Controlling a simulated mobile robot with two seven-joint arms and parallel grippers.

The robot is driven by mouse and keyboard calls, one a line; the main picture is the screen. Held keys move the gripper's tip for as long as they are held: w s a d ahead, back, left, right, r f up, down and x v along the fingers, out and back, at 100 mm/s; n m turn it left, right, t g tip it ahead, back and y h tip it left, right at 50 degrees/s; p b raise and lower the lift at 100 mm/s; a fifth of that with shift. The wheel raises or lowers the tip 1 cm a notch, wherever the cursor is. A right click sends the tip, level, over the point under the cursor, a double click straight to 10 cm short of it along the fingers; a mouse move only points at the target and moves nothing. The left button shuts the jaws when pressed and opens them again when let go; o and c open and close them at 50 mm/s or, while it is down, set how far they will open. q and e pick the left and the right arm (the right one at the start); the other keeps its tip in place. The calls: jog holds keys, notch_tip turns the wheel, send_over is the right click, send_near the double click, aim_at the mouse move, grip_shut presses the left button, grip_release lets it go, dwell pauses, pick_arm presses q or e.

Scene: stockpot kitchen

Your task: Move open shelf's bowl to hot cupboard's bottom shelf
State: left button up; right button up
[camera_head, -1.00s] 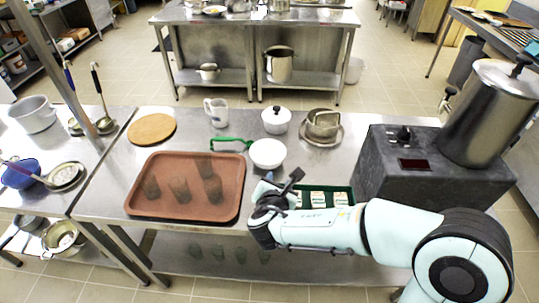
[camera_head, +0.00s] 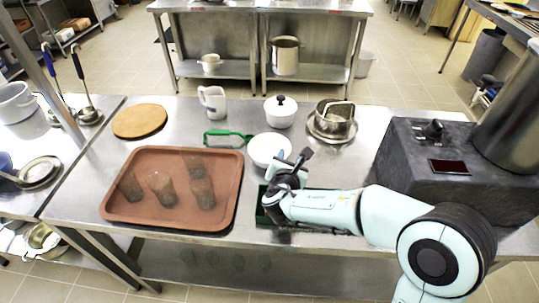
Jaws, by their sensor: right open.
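A white bowl (camera_head: 266,150) stands on the steel table, right of a green-handled tool. My right gripper (camera_head: 293,160) is open at the bowl's front right edge, its dark fingers pointing up and away from me. It partly covers that edge, and I cannot tell whether it touches the bowl. I cannot tell which furniture is the open shelf or the hot cupboard. My left gripper is out of view.
The green-handled tool (camera_head: 228,136) and a lidded white pot (camera_head: 280,111) are close to the bowl. A brown tray (camera_head: 150,215) holds several dark glasses. A grey box-like unit (camera_head: 400,163) stands at right. A green tray (camera_head: 262,211) lies under my right arm.

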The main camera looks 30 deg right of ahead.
aim_at(288, 149)
jog(key=x, duration=0.5)
jog(key=shift+w+a, duration=0.1)
jog(key=shift+w, duration=0.4)
jog(key=shift+c, duration=0.2)
grip_shut()
